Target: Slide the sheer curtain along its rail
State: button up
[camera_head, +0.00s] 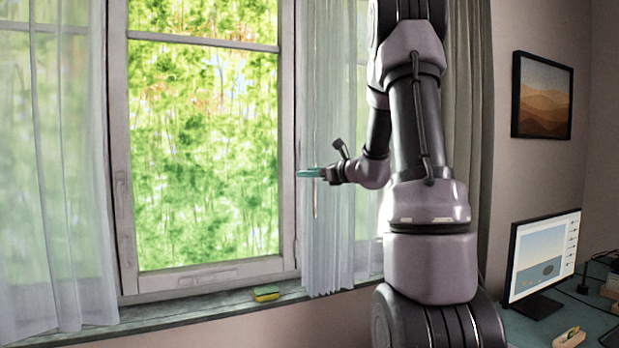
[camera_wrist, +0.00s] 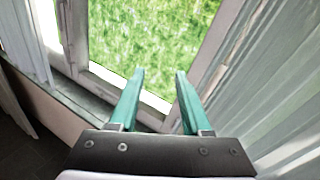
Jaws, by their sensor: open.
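One sheer curtain (camera_head: 55,190) hangs at the left of the window in the head view. Another sheer curtain (camera_head: 328,245) hangs at the right of the window, partly behind my arm. My gripper (camera_head: 303,173) is at the left edge of this right curtain, about mid-height. In the wrist view my gripper (camera_wrist: 156,82) has its two teal fingers apart, with no cloth between them; window glass and frame show beyond. The right curtain fills the right side of the wrist view (camera_wrist: 285,110). Whether a finger touches the cloth I cannot tell. The rail is out of view.
The window (camera_head: 205,150) is between the curtains. A yellow and green sponge (camera_head: 266,294) lies on the sill (camera_head: 170,312). A heavier grey-green drape (camera_head: 468,110) hangs behind my arm. A monitor (camera_head: 541,258) stands on a desk at the right, below a framed picture (camera_head: 542,96).

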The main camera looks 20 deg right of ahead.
jog(key=w+d+f+m+t+h, duration=0.25)
jog(key=w+d+m, duration=0.2)
jog(key=d, duration=0.35)
jog(key=x, duration=0.9)
jog(key=shift+w+h, duration=0.4)
jog(key=shift+h, duration=0.05)
jog(key=shift+a+f, duration=0.15)
grip_shut()
dwell(0.3)
